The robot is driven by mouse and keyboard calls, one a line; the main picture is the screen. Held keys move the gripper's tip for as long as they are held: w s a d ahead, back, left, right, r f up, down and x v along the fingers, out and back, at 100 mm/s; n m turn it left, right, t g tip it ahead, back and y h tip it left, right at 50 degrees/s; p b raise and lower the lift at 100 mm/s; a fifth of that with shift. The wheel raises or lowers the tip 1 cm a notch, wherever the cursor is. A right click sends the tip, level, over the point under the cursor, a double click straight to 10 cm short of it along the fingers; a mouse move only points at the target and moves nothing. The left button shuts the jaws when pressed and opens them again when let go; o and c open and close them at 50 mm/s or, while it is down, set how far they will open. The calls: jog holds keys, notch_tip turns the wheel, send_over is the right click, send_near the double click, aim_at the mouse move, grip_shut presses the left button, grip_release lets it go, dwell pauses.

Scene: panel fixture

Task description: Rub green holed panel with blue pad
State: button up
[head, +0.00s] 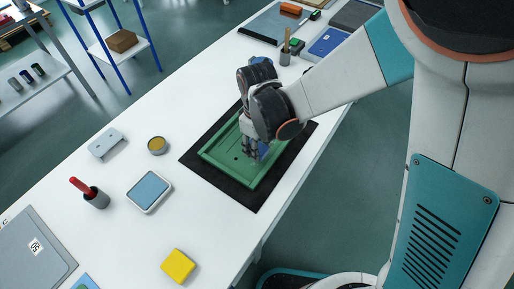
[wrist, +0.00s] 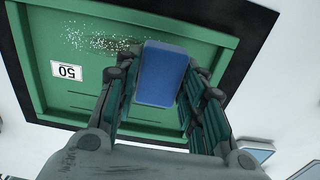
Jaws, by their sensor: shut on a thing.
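The green holed panel (head: 222,157) lies on a black mat (head: 248,198) on the white table. In the wrist view the panel (wrist: 45,35) carries a white label reading 50 (wrist: 67,71) and a scatter of pale specks (wrist: 95,40) near the blue pad. My gripper (head: 254,150) is over the panel, shut on the blue pad (wrist: 162,72). In the head view the pad (head: 263,148) is mostly hidden by the fingers. It is at or just above the panel; I cannot tell whether it touches.
Left on the table are a yellow sponge (head: 178,265), a blue-topped dish (head: 149,191), a small round tin (head: 157,145), a white block (head: 106,143) and a cup with a red handle (head: 96,198). A brush cup (head: 285,55) stands behind my arm. Table between is clear.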

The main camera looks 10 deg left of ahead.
jog(key=shift+r+p, duration=0.95)
jog(key=shift+r, duration=0.75)
